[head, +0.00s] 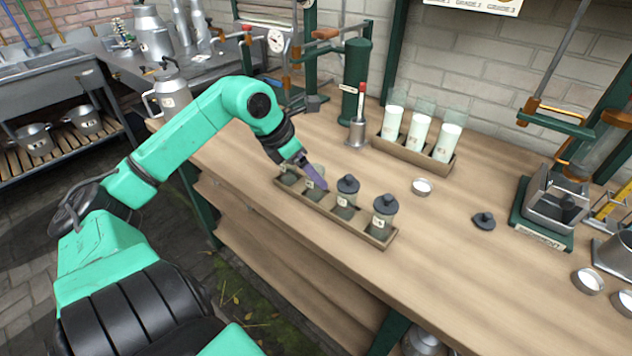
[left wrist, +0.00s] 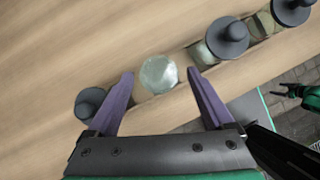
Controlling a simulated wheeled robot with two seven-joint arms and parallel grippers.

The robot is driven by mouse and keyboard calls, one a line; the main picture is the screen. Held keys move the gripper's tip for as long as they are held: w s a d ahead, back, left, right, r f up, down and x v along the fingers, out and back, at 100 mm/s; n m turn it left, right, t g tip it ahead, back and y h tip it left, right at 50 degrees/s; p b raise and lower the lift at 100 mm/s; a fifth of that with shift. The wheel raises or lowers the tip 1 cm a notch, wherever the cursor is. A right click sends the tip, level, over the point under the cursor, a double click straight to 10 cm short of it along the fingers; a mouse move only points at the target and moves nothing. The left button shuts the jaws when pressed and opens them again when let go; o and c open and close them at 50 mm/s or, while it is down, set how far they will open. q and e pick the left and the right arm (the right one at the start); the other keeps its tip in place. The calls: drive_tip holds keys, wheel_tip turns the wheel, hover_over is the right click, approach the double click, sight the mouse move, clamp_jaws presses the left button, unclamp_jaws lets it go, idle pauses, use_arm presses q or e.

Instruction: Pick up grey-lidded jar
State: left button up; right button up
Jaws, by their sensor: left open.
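A narrow wooden tray (head: 330,216) holds a row of small jars on the bench. Two jars at its right have dark grey knobbed lids: a middle one (head: 347,190) and an end one (head: 384,217). They also show in the left wrist view (left wrist: 227,38). A jar with a pale round top (left wrist: 158,74) sits between my left gripper's purple fingers (left wrist: 164,100); I cannot tell whether that top is a lid. A darker-topped jar (left wrist: 90,102) is beside the left finger. My left gripper is open over the tray.
A loose dark lid (head: 484,221) and a small pale dish (head: 421,187) lie on the bench. A rack of white-filled glasses (head: 420,132) stands behind the tray. A metal device (head: 552,205) is at right. The bench right of the tray is mostly clear.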

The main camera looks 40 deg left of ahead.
use_arm(q)
drive_tip(key=x, duration=0.5)
drive_tip(key=shift+w+p, duration=0.15)
drive_tip(key=shift+p, duration=0.2)
drive_tip(key=shift+r, duration=0.1)
clamp_jaws()
drive_tip(key=shift+r, duration=0.1)
wheel_tip(320, 180, up, 10)
drive_tip(key=shift+b, duration=0.3)
